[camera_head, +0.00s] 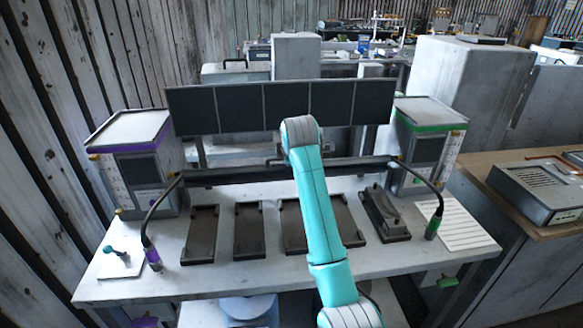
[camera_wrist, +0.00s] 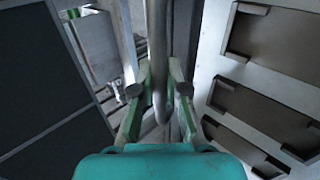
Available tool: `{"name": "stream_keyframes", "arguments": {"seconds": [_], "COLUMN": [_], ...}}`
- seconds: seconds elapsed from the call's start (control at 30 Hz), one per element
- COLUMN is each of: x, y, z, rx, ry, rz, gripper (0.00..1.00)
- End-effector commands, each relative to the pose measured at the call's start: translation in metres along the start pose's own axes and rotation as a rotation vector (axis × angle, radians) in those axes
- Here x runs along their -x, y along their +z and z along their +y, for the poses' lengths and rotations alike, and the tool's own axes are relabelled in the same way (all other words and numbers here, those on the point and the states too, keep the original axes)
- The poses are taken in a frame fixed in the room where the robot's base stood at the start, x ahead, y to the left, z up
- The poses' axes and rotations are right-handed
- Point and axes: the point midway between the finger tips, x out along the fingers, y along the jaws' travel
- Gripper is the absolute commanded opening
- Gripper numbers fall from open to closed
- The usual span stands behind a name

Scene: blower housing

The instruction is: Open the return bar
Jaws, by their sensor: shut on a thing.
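A long dark bar (camera_head: 230,176), which looks like the return bar, runs across the rear of the white workbench (camera_head: 215,277), below a dark segmented panel (camera_head: 238,107). My teal arm reaches over the bench to its middle and hides part of it. In the wrist view my gripper (camera_wrist: 158,92) has its green-edged fingers on either side of a grey rod (camera_wrist: 157,45), shut on it. The rod runs up the picture between the fingers. Whether it is part of the dark bar I cannot tell. The fingertips are mostly hidden in the head view.
Several dark trays (camera_head: 202,234) lie on the bench in front of the bar. A purple-banded box (camera_head: 137,160) stands left, a green-banded box (camera_head: 424,145) right. Cables hang by both bar ends, with a purple connector (camera_head: 154,259) and a green one (camera_head: 433,228).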

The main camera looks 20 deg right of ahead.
Motion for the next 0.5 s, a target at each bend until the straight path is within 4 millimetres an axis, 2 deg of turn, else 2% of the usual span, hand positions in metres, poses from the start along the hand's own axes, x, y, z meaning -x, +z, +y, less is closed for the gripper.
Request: {"name": "stream_keyframes", "arguments": {"seconds": [0.07,0.27,0.5], "x": [-0.001,-0.011,-0.020], "y": [0.001,0.001,0.000], "z": [0.012,0.023,0.035], "rx": [0.000,0.000,0.000], "ry": [-0.061,-0.073,-0.199], "rz": [-0.001,0.000,0.000], "gripper": [0.00,0.00,0.00]}}
